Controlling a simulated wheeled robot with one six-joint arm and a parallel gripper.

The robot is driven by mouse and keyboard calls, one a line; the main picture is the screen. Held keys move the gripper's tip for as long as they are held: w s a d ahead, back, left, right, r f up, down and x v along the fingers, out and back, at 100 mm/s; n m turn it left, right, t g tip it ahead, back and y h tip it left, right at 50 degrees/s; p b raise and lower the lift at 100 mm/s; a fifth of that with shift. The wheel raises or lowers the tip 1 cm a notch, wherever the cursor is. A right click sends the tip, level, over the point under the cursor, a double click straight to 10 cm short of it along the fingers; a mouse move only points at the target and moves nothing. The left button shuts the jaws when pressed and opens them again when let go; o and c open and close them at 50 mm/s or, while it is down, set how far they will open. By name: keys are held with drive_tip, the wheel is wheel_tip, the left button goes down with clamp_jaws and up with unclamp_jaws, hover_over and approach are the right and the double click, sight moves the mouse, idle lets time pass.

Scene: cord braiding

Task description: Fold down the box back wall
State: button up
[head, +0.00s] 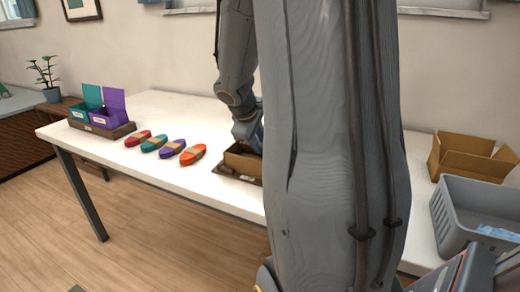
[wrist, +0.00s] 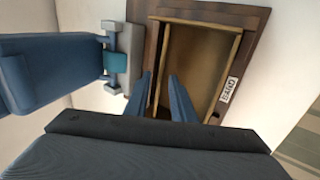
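A brown open-topped box (head: 243,161) sits on a dark wooden base (head: 236,175) on the white table, partly hidden behind my arm in the head view. In the wrist view the same box (wrist: 200,60) shows its brown inside, its thin walls and a small white label on the right of the dark rim. My gripper (wrist: 160,75) is over the box's left side in the wrist view. Its two fingers are apart, with a thin wall edge showing between them. I cannot tell whether either finger touches it. My fingertips are hidden in the head view.
Teal and purple boxes (head: 98,110) with raised flaps stand at the table's left. Several coloured cord bundles (head: 172,149) lie between them and the brown box. Another cardboard box (head: 465,157) and a grey bin (head: 475,216) stand at the right.

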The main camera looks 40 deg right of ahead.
sight(265, 156)
drive_tip(key=shift+x, duration=1.85)
clamp_jaws()
drive_tip(key=b, duration=0.4)
drive_tip(key=shift+a+f, duration=0.15)
drive_tip(key=shift+f, duration=0.15)
drive_tip(key=h+b, duration=0.1)
drive_tip(key=b, duration=0.4)
drive_tip(key=t+h+b, duration=0.1)
drive_tip(key=b, duration=0.5)
drive_tip(key=shift+s+a+f+h, duration=0.2)
drive_tip(key=shift+a+h, duration=0.15)
drive_tip(key=shift+h, duration=0.05)
unclamp_jaws()
